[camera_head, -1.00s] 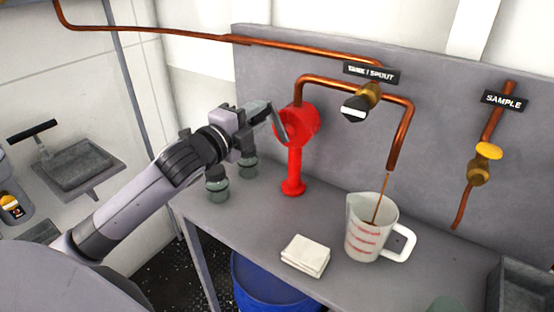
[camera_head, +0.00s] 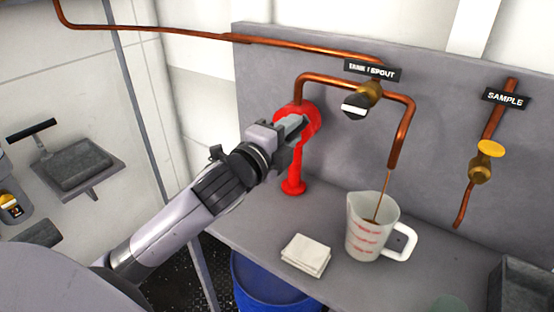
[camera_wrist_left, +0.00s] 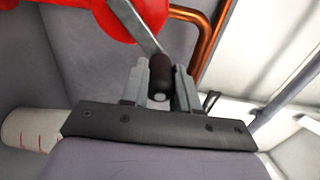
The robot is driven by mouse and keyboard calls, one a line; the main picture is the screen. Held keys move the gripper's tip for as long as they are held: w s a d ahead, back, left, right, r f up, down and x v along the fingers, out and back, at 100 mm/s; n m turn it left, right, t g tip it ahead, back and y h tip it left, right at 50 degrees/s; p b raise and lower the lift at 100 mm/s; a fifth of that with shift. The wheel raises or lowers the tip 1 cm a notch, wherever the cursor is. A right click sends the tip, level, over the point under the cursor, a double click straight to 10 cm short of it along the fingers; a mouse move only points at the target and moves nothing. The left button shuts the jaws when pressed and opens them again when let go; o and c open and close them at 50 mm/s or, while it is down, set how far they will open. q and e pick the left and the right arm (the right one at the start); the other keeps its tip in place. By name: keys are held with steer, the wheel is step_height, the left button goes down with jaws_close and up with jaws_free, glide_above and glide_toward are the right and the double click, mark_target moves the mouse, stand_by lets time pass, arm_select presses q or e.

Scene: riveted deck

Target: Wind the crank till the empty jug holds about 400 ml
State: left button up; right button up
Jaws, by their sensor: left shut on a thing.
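The red pump (camera_head: 294,186) stands on the bench, and my left gripper (camera_head: 292,126) is in front of its head. In the left wrist view my left gripper (camera_wrist_left: 161,85) is shut on the dark grip of the crank (camera_wrist_left: 160,66); the grey crank arm runs from it up to the red pump head. The jug (camera_head: 366,225), clear with red marks and a white handle, stands upright under the copper spout (camera_head: 399,140). A thin brown stream runs from the spout into it. The liquid level is hard to read. My right gripper is not in view.
A folded white cloth (camera_head: 305,254) lies left of the jug. A valve (camera_head: 361,100) sits by the tank/spout label, and a yellow-knobbed sample valve (camera_head: 485,160) is to the right. A blue drum (camera_head: 262,285) stands under the bench. A grey bin (camera_head: 520,285) is at the right.

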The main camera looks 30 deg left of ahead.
arm_select(q)
step_height(320, 180, down, 8)
steer(key=d+b, duration=0.1)
steer(key=b, duration=0.4)
steer(key=shift+f, duration=0.25)
steer(key=shift+s+d, duration=0.1)
stand_by(0.4)
stand_by(1.1)
